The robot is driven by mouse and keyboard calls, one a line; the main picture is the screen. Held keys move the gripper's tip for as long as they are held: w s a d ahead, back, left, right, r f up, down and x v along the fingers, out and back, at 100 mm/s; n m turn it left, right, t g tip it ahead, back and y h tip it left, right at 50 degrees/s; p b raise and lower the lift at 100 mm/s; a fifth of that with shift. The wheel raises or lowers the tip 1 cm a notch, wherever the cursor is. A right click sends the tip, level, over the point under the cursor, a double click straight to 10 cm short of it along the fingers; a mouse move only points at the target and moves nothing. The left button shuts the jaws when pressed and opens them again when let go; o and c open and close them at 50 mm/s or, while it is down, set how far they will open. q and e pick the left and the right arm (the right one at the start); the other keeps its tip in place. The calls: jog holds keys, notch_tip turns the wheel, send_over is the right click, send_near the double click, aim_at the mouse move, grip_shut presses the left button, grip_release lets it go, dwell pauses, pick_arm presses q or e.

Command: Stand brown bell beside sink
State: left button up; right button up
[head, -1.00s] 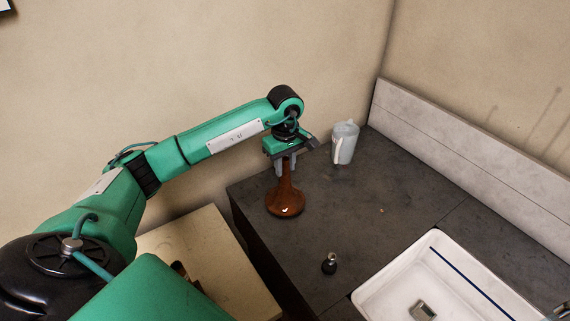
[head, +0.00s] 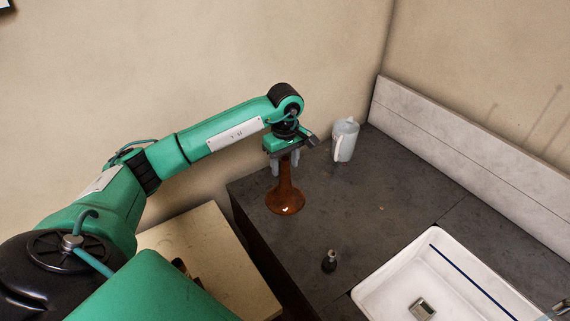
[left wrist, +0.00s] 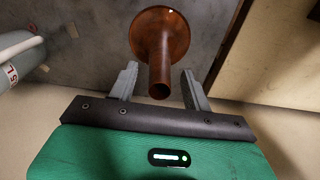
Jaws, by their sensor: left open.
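The brown bell (head: 286,201) stands upright on its flared end on the dark counter, left of the white sink (head: 397,277). Its narrow tube points up toward my left gripper (head: 285,163). The left gripper is open, with its fingers pointing down around the top of the tube. In the left wrist view the bell (left wrist: 160,42) shows its open tube end between the two spread fingers of the gripper (left wrist: 160,84), with a gap on each side. My right gripper is not in view.
A grey-white jug (head: 343,142) stands behind and right of the bell, and also shows in the left wrist view (left wrist: 14,58). A small dark bottle (head: 330,262) stands between bell and sink. A pale lower surface (head: 215,260) lies left of the counter (head: 385,195).

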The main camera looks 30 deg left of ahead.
pick_arm(q)
notch_tip(320, 180, up, 10)
jog(key=b, duration=0.3)
jog(key=shift+r, duration=0.75)
jog(key=shift+f, duration=0.1)
